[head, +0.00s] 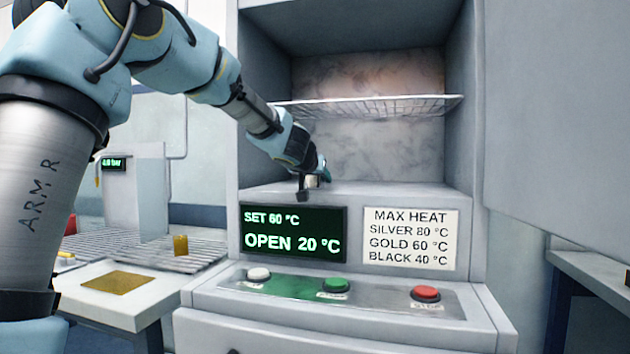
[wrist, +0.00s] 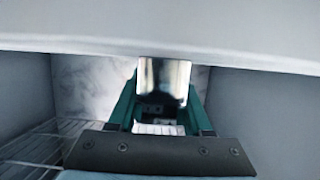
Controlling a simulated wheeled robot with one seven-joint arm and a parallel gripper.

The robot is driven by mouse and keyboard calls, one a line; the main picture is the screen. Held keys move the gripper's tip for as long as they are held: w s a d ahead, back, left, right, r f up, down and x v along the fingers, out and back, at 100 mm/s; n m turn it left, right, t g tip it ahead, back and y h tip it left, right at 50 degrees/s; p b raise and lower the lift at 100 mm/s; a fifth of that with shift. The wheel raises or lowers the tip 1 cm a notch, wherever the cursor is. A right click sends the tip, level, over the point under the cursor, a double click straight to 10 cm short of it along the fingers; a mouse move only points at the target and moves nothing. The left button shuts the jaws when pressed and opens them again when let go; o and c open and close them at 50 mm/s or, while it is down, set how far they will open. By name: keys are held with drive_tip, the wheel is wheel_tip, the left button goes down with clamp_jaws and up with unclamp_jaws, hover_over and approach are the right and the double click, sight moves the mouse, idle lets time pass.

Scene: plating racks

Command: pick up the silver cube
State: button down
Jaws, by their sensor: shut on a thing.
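The silver cube (wrist: 163,80) is a small shiny block between the two teal fingers of my gripper (wrist: 162,105) in the wrist view. My gripper is shut on it. In the head view my gripper (head: 314,176) is at the front of the open oven chamber, just above its front sill and below the wire shelf. The cube (head: 312,181) shows there only as a small pale patch, partly hidden by the fingers. I cannot tell whether it touches the chamber floor.
The oven's wire shelf (head: 375,106) crosses above my gripper. The open door (head: 560,110) stands at right. Below are a display (head: 292,232) reading "OPEN 20 °C" and white, green and red buttons (head: 425,293). A gold cube (head: 181,245) sits on the left rack (head: 140,243).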

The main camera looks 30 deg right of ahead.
wheel_tip(320, 180, up, 10)
drive_tip(key=p, duration=0.9)
drive_tip(key=shift+p, duration=0.3)
